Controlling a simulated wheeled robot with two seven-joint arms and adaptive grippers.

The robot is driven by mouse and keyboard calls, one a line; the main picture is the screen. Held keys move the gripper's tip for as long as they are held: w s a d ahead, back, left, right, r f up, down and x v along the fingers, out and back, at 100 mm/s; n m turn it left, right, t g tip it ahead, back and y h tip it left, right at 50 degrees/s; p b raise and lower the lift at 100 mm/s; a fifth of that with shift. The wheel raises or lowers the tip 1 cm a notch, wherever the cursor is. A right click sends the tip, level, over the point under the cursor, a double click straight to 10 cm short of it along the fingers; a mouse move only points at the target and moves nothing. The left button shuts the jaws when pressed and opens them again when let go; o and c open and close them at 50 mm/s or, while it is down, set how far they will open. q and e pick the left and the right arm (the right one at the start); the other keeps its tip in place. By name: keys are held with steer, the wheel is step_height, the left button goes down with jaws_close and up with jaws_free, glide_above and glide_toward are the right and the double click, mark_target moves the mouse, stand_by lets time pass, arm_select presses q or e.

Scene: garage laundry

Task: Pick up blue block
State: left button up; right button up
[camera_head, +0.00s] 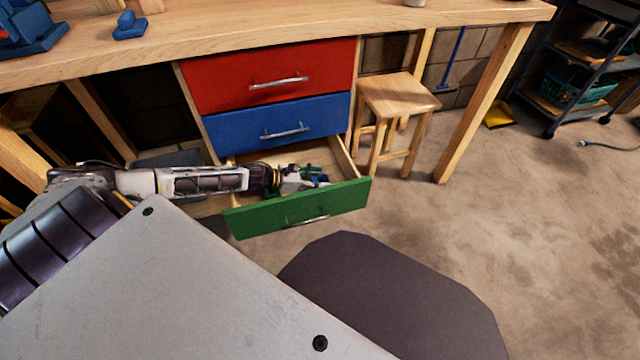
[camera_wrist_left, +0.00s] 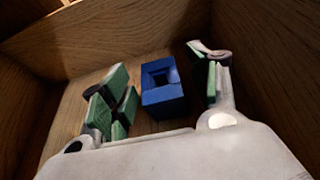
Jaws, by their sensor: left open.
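The blue block (camera_wrist_left: 163,88) has a square hole in its top. It sits on the wooden floor of the open green drawer (camera_head: 300,207). In the left wrist view it lies between the two green-padded fingers of my left gripper (camera_wrist_left: 160,82), with a gap showing on each side. My left gripper is open and reaches into the drawer from the left in the head view (camera_head: 308,175). In the head view, only a small bit of blue shows by the fingers, and the gripper hides most of the block. My right gripper is not in view.
The drawer's wooden walls stand close around the gripper. Shut blue (camera_head: 275,125) and red (camera_head: 268,76) drawers are above, under the workbench top (camera_head: 270,32). A wooden stool (camera_head: 398,95) stands right of the drawers.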

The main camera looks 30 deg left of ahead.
arm_select(q)
steer(key=c, duration=1.1)
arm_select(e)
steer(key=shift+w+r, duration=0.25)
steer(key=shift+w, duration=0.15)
